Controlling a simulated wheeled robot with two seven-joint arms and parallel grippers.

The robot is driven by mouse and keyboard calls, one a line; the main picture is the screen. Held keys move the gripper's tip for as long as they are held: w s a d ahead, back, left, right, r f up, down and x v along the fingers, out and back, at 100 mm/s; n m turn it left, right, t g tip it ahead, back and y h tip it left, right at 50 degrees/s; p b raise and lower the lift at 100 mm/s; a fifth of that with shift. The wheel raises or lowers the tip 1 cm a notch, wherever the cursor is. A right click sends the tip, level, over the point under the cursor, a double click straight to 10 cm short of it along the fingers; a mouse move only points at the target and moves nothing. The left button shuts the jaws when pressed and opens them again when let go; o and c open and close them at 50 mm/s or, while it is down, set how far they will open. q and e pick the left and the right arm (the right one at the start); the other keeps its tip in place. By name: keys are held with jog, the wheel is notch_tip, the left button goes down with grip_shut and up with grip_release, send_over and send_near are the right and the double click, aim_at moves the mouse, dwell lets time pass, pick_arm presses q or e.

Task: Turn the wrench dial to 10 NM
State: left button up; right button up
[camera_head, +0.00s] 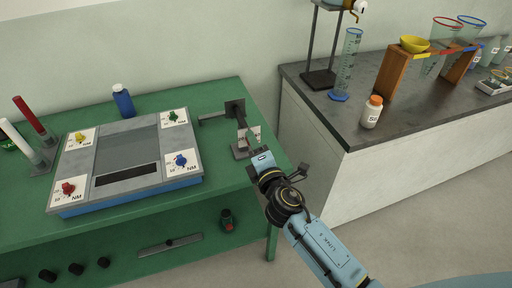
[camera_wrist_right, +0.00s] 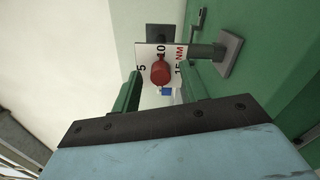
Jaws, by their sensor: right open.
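The wrench dial is a small white plate (camera_head: 254,133) on a dark stand at the right end of the green bench. In the right wrist view the plate (camera_wrist_right: 149,54) carries 5, 10, 15 and NM, with a red knob (camera_wrist_right: 161,71) on its face. My right gripper (camera_head: 255,149) is at the dial. Its open fingers (camera_wrist_right: 162,87) show on either side of the knob in the wrist view, with gaps, not closed on it. Where the knob points is hard to tell. My left gripper is not in view.
A grey panel (camera_head: 130,146) with yellow, green, red and blue NM dials lies on the green bench (camera_head: 215,215). A blue bottle (camera_head: 123,101) stands behind it. The dark-topped counter (camera_head: 345,118) at right holds glassware and a white bottle (camera_head: 371,113).

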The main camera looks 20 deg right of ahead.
jog(key=s+b, duration=0.1)
jog(key=s, duration=1.2)
jog(key=shift+s+d+b, duration=0.2)
jog(key=shift+d+b, duration=0.05)
jog(key=shift+b, duration=0.1)
jog(key=shift+f, duration=0.1)
jog(key=s+d+f+m+g, duration=0.1)
jog(key=s+f+m+g, duration=0.2)
jog(key=f, duration=0.8)
jog(key=s+d+f+m+g, duration=0.1)
jog(key=s+f+m+g, duration=0.25)
jog(key=f, duration=0.75)
jog(key=s+d+f+m+g, duration=0.1)
jog(key=s+f+m+g, duration=0.2)
jog(key=f, duration=0.8)
jog(key=s+d+f+m+g, duration=0.2)
jog(key=s+f, duration=0.3)
jog(key=s, duration=0.3)
jog(key=s+d+f+m+g, duration=0.1)
jog(key=s+f+m+g, duration=0.2)
jog(key=s, duration=0.6)
jog(key=s+d+f+m+g, duration=0.2)
jog(key=s+f+m, duration=0.2)
jog(key=s+f, duration=0.4)
jog(key=shift+s+d+h, duration=0.3)
jog(key=shift+s+d, duration=0.05)
jog(key=shift+s, duration=0.35)
